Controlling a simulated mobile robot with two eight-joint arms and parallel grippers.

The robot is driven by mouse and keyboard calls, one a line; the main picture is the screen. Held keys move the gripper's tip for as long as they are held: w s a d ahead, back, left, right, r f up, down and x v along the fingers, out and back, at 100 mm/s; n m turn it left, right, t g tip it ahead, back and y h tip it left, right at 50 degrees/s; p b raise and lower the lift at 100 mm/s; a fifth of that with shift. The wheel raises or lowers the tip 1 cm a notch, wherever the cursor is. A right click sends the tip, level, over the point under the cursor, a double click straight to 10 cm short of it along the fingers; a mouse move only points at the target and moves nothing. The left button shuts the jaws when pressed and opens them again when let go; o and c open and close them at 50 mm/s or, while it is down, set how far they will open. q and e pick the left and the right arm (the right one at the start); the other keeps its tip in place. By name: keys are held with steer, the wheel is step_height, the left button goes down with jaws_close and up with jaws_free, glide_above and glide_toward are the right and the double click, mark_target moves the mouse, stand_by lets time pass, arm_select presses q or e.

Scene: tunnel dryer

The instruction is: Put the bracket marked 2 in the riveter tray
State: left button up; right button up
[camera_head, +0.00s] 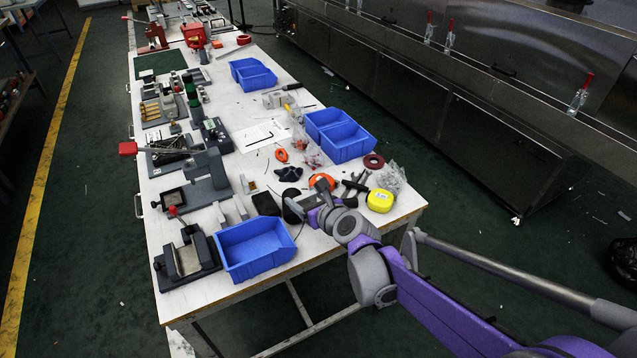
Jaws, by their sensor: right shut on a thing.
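My right gripper (300,207) reaches over the near end of the white bench from the right, just above the right corner of the nearest blue tray. It is shut on a small part, which the wrist and jaws mostly hide. I cannot read any number on it or tell its shape. The nearest blue tray (232,268) looks empty and stands beside a dark hand press (186,262). I cannot tell from any label which tray belongs to the riveter. Small grey upright pieces (222,215) stand behind this tray. My left gripper is not in view.
More blue bins (349,150) stand farther back along the bench's right side. A yellow tape measure (380,200), a red tape roll (373,161) and pliers (355,185) lie near the gripper. Presses and fixtures line the left edge. A steel dryer (500,120) runs along the right.

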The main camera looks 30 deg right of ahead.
mark_target(311, 231)
steer(key=shift+w+d+f+m+h+b, duration=0.15)
steer(key=shift+d+f+m+h+b, duration=0.15)
steer(key=shift+d+f+b, duration=0.6)
steer(key=shift+f+b, duration=0.3)
steer(key=shift+f, duration=0.15)
step_height(311, 231, down, 9)
steer(key=shift+f+b, duration=0.1)
steer(key=shift+b, duration=1.15)
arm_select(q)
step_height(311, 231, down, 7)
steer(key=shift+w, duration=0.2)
arm_select(e)
steer(key=shift+f, duration=0.15)
steer(key=o, duration=1.4)
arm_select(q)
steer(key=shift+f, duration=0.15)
